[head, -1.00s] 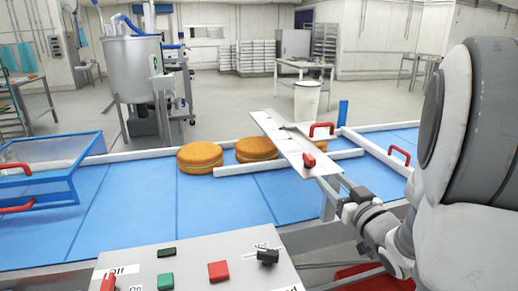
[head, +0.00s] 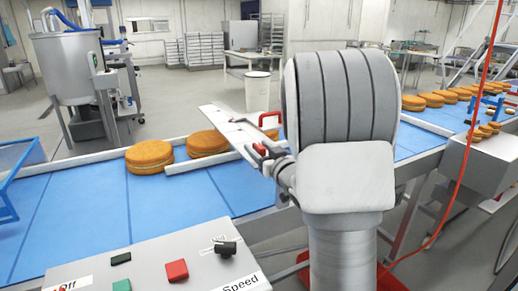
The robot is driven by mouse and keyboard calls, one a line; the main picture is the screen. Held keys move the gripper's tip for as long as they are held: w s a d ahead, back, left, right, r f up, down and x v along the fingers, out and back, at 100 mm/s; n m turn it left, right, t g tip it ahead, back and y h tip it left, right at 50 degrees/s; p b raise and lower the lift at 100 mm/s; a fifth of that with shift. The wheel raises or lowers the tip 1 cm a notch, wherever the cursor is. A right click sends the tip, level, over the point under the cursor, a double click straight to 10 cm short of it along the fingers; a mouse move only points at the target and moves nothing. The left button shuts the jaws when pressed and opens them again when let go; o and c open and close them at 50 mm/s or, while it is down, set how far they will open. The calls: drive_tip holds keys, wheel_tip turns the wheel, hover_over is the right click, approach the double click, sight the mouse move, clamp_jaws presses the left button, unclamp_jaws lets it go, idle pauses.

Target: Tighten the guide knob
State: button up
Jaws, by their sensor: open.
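The guide knob looks to be the small red piece (head: 259,148) on the pale metal guide plate (head: 226,125) above the blue conveyor. My gripper (head: 264,155) is right at the knob in the head view, with its jaws open. The knob is partly covered by the dark fingers, and I cannot tell whether they touch it. My arm hides much of the conveyor behind it.
Round filled cakes (head: 149,157) lie on the blue belt (head: 100,205) left of the plate. A red handle (head: 270,119) stands behind the knob. A control panel (head: 200,262) with buttons is in front. A red cable (head: 462,165) hangs at right, near more cakes.

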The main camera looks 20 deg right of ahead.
clamp_jaws()
